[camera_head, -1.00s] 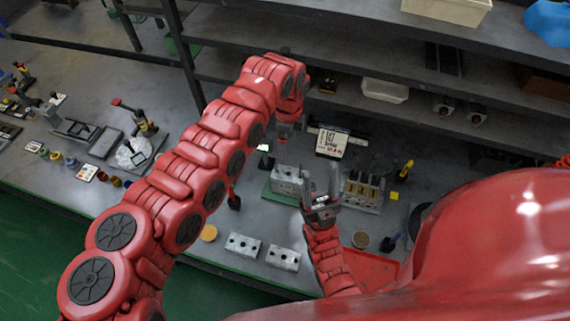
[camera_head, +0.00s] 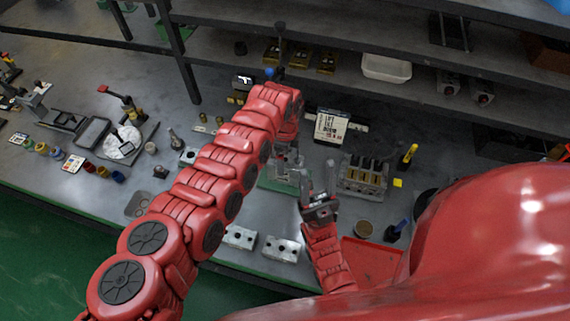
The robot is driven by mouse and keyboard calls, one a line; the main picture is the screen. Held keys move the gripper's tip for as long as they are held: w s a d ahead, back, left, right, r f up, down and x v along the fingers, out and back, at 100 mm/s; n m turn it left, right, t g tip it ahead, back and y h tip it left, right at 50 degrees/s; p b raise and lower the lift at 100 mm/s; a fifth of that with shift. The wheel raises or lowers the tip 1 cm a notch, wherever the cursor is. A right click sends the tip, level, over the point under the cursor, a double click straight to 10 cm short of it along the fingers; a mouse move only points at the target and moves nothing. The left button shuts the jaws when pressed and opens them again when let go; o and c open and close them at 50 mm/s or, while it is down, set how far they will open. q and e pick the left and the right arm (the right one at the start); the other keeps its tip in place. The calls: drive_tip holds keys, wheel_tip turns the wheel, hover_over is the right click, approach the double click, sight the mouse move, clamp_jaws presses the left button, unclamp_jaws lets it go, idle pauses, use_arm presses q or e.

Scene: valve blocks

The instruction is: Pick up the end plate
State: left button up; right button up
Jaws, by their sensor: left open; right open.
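Two small metal plates with dark holes lie near the bench's front edge, a left plate (camera_head: 238,238) and a right plate (camera_head: 283,250). I cannot tell whether one of them is the end plate. A grey metal block (camera_head: 291,176) sits on a green pad (camera_head: 266,183) mid-bench, partly hidden by my grippers. My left gripper (camera_head: 286,160) points down over this block, open; its fingertips are hard to make out against the metal. My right gripper (camera_head: 319,180) is open, with its fingers pointing up, just right of the block.
A valve block with brass parts (camera_head: 362,174) stands right of my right gripper. A sign (camera_head: 332,127) stands behind. A yellow-handled tool (camera_head: 408,156), a round tin (camera_head: 364,229) and a red tray (camera_head: 372,255) are on the right. Shelves with a white bin (camera_head: 386,68) rise at the back.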

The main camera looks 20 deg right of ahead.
use_arm(q)
drive_tip(key=shift+s, duration=0.1)
drive_tip(key=shift+c, duration=0.9)
clamp_jaws()
drive_tip(key=shift+r, duration=0.1)
drive_tip(key=shift+r, duration=0.25)
wheel_tip(320, 180, up, 17)
drive_tip(key=b, duration=0.5)
drive_tip(key=shift+r, duration=0.2)
